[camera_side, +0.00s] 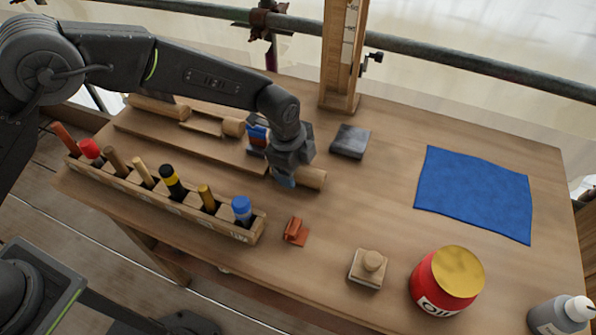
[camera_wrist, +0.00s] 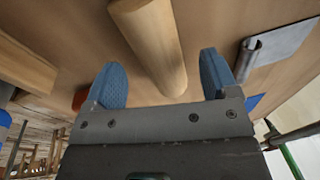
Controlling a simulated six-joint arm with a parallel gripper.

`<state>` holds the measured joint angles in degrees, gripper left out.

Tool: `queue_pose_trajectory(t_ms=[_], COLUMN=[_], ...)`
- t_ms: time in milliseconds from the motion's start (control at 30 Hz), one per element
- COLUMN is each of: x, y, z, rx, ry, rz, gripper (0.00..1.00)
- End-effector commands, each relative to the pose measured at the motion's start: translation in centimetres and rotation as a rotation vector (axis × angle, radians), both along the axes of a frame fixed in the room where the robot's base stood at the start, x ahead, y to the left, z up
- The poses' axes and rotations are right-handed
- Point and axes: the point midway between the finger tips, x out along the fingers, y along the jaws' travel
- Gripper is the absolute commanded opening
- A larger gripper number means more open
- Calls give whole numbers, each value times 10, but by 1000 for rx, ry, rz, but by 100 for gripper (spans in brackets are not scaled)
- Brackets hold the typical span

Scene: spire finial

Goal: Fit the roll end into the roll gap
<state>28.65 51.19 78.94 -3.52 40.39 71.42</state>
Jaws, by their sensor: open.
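A light wooden cylinder, which I take as the roll end (camera_side: 314,179), lies on the bench beside the plank's right end. In the wrist view the roll end (camera_wrist: 152,45) runs from the top down between my two blue fingertips. My gripper (camera_side: 285,178) is open above it, and the wrist view shows my gripper (camera_wrist: 163,80) with a finger on each side. The plank (camera_side: 195,137) carries a round wooden length (camera_side: 160,107) and a shorter round piece (camera_side: 233,127). The space between these looks like the roll gap (camera_side: 202,125). My wrist hides part of the roll end.
A tool rack (camera_side: 165,203) with several handles stands along the front left. An orange clip (camera_side: 296,231), wooden knob block (camera_side: 369,268), red tin (camera_side: 447,282) and bottle (camera_side: 560,315) are to the front. A grey folded piece (camera_side: 350,141) and blue cloth (camera_side: 475,193) lie right.

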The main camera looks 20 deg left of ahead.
Motion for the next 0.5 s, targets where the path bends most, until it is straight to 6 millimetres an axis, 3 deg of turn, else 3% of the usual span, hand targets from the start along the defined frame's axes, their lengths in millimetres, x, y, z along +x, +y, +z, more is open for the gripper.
queue_pose_trajectory(t_ms=[100,367,500], x=[1,2,2], y=[-1,-1,-1], z=[-12,-14,-14], rx=[1,1,1], ry=[0,-2,-1], rz=[0,0,0], gripper=[80,80,68])
